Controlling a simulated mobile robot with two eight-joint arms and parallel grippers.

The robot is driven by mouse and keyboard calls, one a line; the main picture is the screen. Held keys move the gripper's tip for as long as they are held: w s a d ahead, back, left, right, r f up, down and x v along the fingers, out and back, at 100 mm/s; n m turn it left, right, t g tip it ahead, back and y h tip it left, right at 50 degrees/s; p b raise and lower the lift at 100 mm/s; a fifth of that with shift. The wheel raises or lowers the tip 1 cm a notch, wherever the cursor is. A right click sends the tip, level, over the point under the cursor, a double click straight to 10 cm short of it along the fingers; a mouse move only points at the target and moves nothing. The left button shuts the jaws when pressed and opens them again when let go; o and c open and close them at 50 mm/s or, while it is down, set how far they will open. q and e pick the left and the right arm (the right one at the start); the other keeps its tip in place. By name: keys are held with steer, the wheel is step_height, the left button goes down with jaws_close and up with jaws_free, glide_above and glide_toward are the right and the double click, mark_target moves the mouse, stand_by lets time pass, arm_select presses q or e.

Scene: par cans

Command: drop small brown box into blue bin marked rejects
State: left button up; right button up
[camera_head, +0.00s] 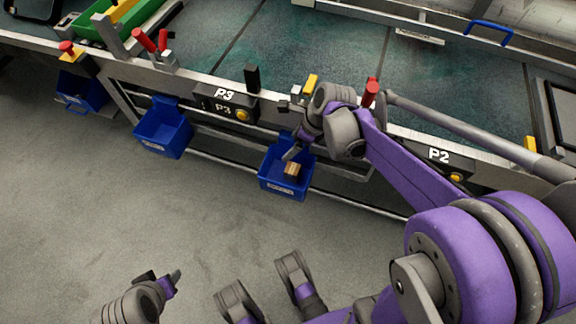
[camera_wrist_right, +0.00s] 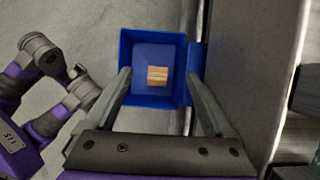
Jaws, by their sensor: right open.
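The small brown box (camera_head: 292,169) shows within the outline of a blue bin (camera_head: 285,187) under the workbench edge. The bin has a white label on its front, too small to read. In the right wrist view the brown box (camera_wrist_right: 157,76) lies between the fingertips, apart from both, with the blue bin (camera_wrist_right: 153,37) around it. I cannot tell whether it touches the bin floor. My right gripper (camera_head: 294,150) is open above the bin. My left gripper (camera_head: 172,280) is low at the bottom left, away from the bins; its jaws are unclear.
Another blue bin (camera_head: 164,130) hangs to the left, and one more (camera_head: 82,92) farther left. The bench (camera_head: 300,50) carries red-topped posts and a green tray (camera_head: 115,25). The grey floor in front is clear.

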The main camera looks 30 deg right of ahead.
arm_select(q)
steer(key=p+v, duration=0.2)
steer(key=v, duration=0.1)
steer(key=shift+w, duration=0.3)
arm_select(e)
step_height(320, 180, up, 7)
steer(key=shift+s+r, duration=0.1)
steer(key=s+a+f+n+t+h, duration=0.1)
steer(key=s+a+f+n+h, duration=0.15)
steer(key=s+n, duration=0.85)
steer(key=s+a+f+n+h, duration=0.15)
steer(key=s+a+n, duration=0.35)
steer(key=n, duration=1.2)
arm_select(q)
step_height(320, 180, up, 23)
steer(key=w+t+p, duration=0.1)
steer(key=p, duration=1.9)
steer(key=shift+w+r, duration=0.2)
steer(key=shift+w, duration=0.1)
arm_select(e)
step_height(320, 180, up, 23)
steer(key=t+y, duration=0.1)
steer(key=shift+w+d, duration=0.4)
arm_select(q)
steer(key=shift+s, duration=0.1)
arm_select(e)
steer(key=shift+s, duration=0.1)
